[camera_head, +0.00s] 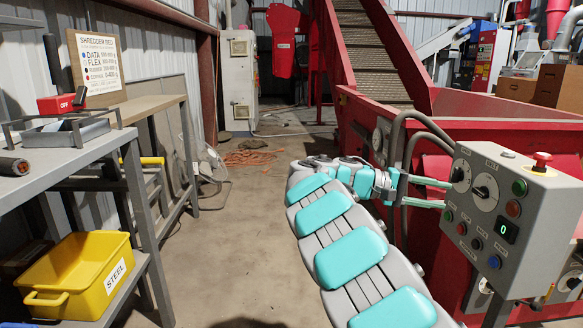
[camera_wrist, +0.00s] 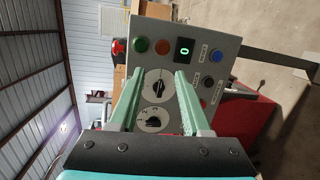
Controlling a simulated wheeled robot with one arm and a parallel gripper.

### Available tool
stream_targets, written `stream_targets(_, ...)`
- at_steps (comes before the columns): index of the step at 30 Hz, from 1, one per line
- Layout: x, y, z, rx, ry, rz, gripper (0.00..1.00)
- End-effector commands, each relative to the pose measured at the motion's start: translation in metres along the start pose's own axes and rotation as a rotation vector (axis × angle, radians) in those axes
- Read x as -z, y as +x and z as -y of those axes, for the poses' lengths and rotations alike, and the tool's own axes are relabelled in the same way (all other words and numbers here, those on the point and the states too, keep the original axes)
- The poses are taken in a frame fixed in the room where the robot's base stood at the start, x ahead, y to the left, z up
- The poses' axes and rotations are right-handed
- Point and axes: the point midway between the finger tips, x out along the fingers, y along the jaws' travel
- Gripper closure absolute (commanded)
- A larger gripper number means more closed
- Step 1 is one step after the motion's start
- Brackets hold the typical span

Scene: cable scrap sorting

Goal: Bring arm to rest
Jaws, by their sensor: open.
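My gripper (camera_head: 447,193) is at the end of my outstretched arm, in front of the left side of a grey control panel (camera_head: 525,180). Its two pale green fingers are apart with nothing between them. In the wrist view my gripper (camera_wrist: 165,75) points at the panel (camera_wrist: 222,72), with two white dials showing between the fingers. The upper dial (camera_wrist: 157,87) has a black pointer knob. The display (camera_wrist: 185,48) reads a green 0. Whether the fingertips touch the panel I cannot tell.
A red machine (camera_head: 480,108) with a conveyor (camera_head: 370,50) stands behind the panel. A red stop button (camera_head: 541,160) sits on the panel. At left are a workbench (camera_head: 75,152) and a yellow STEEL bin (camera_head: 75,275). The floor (camera_head: 235,230) between is mostly clear; orange cable (camera_head: 250,158) lies farther back.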

Motion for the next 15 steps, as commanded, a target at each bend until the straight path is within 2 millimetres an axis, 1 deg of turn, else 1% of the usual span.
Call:
stream_targets(1,-0.018,0.008,-0.011,0.031,-0.003,0.019,0.52)
stream_targets(2,-0.029,0.014,-0.012,0.054,-0.008,0.030,0.52)
stream_targets(4,-0.053,0.025,-0.014,0.114,-0.016,0.050,0.52)
stream_targets(7,-0.090,0.038,-0.010,0.209,-0.026,0.080,0.52)
stream_targets(11,-0.137,0.049,0.002,0.345,-0.034,0.102,0.52)
stream_targets(15,-0.187,0.049,0.023,0.506,-0.040,0.113,0.52)
